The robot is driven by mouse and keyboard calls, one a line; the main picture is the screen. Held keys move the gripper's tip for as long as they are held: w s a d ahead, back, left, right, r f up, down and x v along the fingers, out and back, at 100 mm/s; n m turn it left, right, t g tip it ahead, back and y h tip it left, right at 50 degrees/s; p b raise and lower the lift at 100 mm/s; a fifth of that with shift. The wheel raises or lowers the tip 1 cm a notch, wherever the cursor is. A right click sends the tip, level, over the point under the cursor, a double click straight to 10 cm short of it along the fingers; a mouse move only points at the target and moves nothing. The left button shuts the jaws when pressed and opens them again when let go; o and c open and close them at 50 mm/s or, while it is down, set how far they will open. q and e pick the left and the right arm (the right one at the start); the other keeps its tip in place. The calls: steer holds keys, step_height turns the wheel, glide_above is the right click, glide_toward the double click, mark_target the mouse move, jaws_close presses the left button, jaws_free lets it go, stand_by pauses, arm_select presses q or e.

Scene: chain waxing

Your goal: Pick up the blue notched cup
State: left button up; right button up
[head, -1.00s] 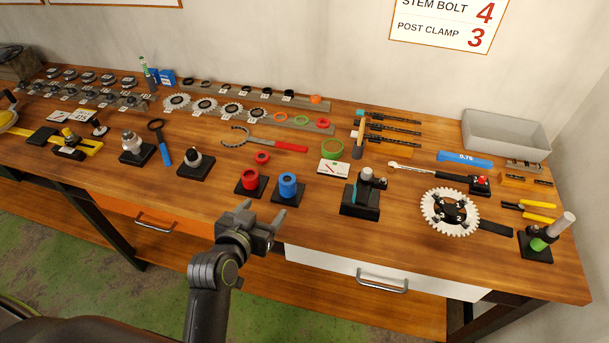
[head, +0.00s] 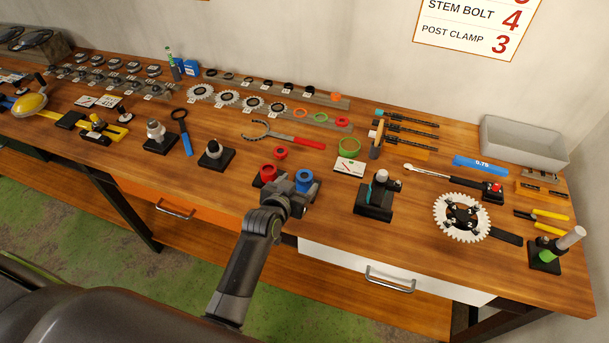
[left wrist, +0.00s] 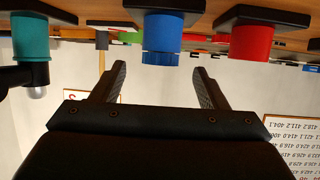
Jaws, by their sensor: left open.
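The blue notched cup (head: 304,178) stands on a black square base near the front edge of the workbench. It also shows in the left wrist view (left wrist: 162,38), upside down, with its notched rim downward in the picture. My left gripper (head: 294,191) is open and empty. It is just in front of the blue cup and partly hides its base. In the left wrist view the two fingers (left wrist: 158,70) point toward the cup, which lines up between them but stays apart from them. My right gripper is not in view.
A red cup (head: 268,172) stands close to the left of the blue one on a black base. A red ring (head: 280,153) lies behind. A black fixture with a teal part (head: 375,196) stands to the right. Bare wood lies between the fixture and the blue cup.

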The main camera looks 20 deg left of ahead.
mark_target(304, 175)
arm_select(q)
steer(key=shift+w+p, duration=0.55)
steer(key=shift+w, duration=0.15)
steer(key=p+x, duration=0.1)
steer(key=x, duration=0.1)
steer(key=shift+w+f, duration=0.1)
steer(key=shift+w, duration=0.2)
steer(key=shift+w+d+f, duration=0.1)
steer(key=shift+w+f, duration=0.2)
steer(key=shift+w, duration=0.3)
steer(key=c, duration=1.1)
steer(key=shift+o, duration=0.2)
